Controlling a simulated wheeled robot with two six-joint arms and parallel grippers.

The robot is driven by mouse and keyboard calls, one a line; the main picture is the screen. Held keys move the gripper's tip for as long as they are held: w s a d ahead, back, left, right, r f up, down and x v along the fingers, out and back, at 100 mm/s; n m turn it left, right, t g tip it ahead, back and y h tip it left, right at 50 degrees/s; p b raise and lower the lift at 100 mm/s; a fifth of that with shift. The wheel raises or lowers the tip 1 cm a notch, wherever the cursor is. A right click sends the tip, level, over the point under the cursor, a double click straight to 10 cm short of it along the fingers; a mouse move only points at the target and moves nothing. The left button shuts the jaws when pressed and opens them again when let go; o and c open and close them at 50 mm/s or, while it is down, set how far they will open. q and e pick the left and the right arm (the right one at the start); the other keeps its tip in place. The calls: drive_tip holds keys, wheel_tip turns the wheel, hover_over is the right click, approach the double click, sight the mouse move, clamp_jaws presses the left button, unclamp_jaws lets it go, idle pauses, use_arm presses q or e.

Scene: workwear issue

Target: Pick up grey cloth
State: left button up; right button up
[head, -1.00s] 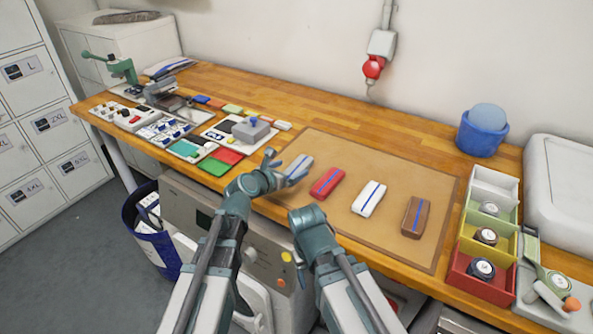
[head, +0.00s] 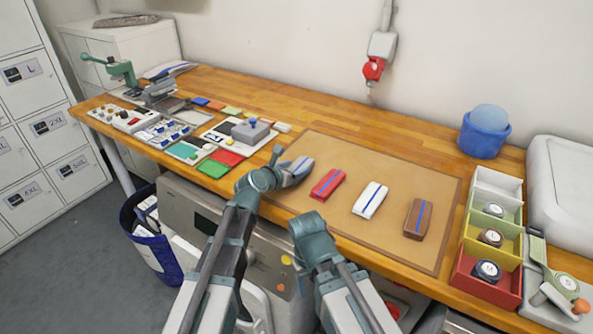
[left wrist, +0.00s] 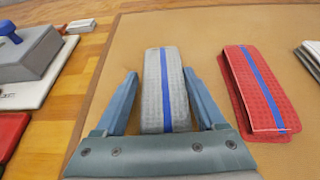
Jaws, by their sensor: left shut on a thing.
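The grey cloth (head: 301,165) is a folded bundle with a blue stripe, at the left end of the tan mat (head: 322,143). My left gripper (head: 288,168) is at the cloth, coming from the left. In the left wrist view, the cloth (left wrist: 154,68) lies between the two fingers of my left gripper (left wrist: 160,88), which is shut on it. The cloth appears to be at mat level; I see no clear lift. My right arm shows at lower middle in the head view, but its fingers do not show.
On the mat to the right lie a red cloth (head: 328,184), a white cloth (head: 370,200) and a brown cloth (head: 418,218). A grey block with a blue knob (head: 250,130) stands left of the mat. Coloured bins (head: 468,272) and a blue bucket (head: 482,138) are at right.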

sight(295, 168)
use_arm(q)
drive_tip(key=shift+c, duration=0.8)
wheel_tip(295, 168, up, 10)
drive_tip(key=p, duration=1)
